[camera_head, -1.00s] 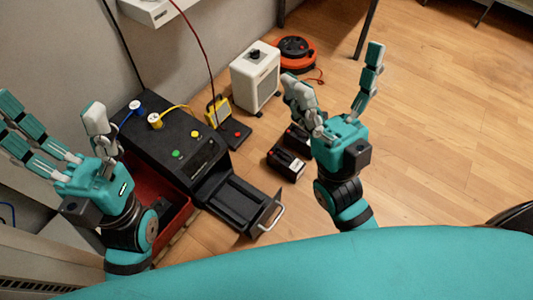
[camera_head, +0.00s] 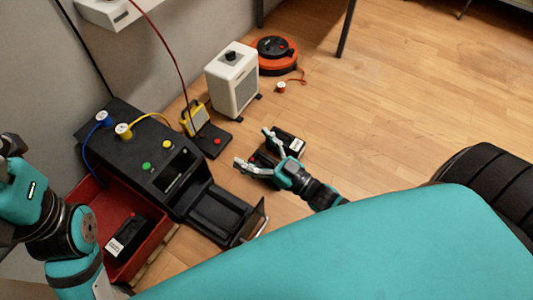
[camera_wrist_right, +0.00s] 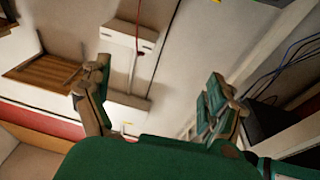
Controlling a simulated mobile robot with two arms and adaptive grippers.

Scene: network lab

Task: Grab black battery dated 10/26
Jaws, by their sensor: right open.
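Two black batteries lie on the floor. One (camera_head: 290,143) has a white label and sits just beyond my right gripper (camera_head: 255,150). The other (camera_head: 262,160) is mostly hidden behind that gripper. A third black battery (camera_head: 130,236) with a white label lies in the red bin (camera_head: 162,229). The dates are too small to read. My right gripper is open, fingers spread, over or near the floor batteries; contact cannot be told. In the right wrist view its open fingers (camera_wrist_right: 157,90) show no battery. My left gripper is at the left edge, mostly cut off.
A black tester (camera_head: 140,148) with coloured buttons and an open tray (camera_head: 222,212) stands left of the floor batteries. A yellow device (camera_head: 195,118), a white box (camera_head: 232,85) and an orange-black reel (camera_head: 273,55) stand behind.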

